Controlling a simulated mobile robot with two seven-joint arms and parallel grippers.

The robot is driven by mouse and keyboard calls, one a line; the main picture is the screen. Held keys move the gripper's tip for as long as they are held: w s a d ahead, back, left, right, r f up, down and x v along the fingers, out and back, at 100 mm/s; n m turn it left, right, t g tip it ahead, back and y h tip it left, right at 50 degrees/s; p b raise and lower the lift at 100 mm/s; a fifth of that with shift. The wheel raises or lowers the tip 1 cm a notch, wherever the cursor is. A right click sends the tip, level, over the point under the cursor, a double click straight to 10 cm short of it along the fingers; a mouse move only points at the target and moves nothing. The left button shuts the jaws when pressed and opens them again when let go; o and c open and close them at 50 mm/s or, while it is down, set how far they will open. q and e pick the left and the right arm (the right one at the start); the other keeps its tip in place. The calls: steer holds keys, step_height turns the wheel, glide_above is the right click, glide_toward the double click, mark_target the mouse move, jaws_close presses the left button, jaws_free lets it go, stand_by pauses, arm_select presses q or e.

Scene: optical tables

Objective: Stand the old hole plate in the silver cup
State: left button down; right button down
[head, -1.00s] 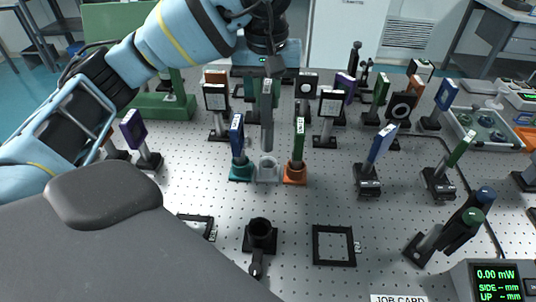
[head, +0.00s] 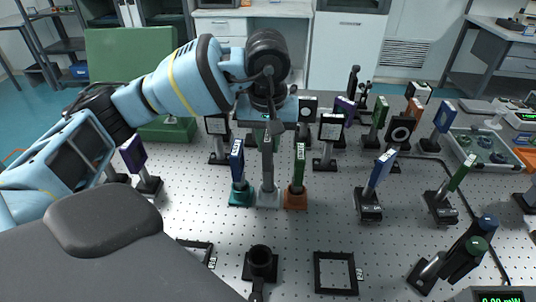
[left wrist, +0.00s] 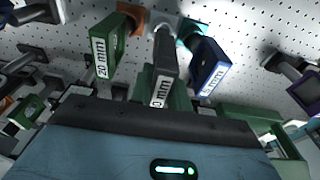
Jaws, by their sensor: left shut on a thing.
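The silver cup (head: 267,199) stands on the perforated table between a teal cup (head: 240,195) and an orange cup (head: 296,200). My left gripper (head: 270,125) is shut on the upper end of the grey hole plate (head: 267,160), seen nearly edge-on and upright. Its lower end meets the silver cup's mouth; how deep it sits I cannot tell. In the left wrist view the plate (left wrist: 163,65) shows a partly hidden "mm" label, with the silver cup (left wrist: 166,20) beyond. My right gripper is out of view.
A blue plate (head: 237,160) in the teal cup and a green plate (head: 299,165) in the orange cup stand close on either side. Several mounted optics stand behind and to the right. A black holder (head: 261,262) and square frame (head: 336,272) lie in front.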

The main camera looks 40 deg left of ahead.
arm_select(q)
steer(key=shift+f, duration=1.8)
steer(key=shift+f, duration=0.3)
steer(key=c, duration=1.3)
jaws_free()
steer(key=r, duration=0.8)
steer(key=s+r, duration=0.1)
steer(key=r, duration=0.3)
steer(key=shift+s+d+r, duration=0.1)
steer(key=shift+d+r, duration=0.1)
steer(key=shift+d, duration=0.2)
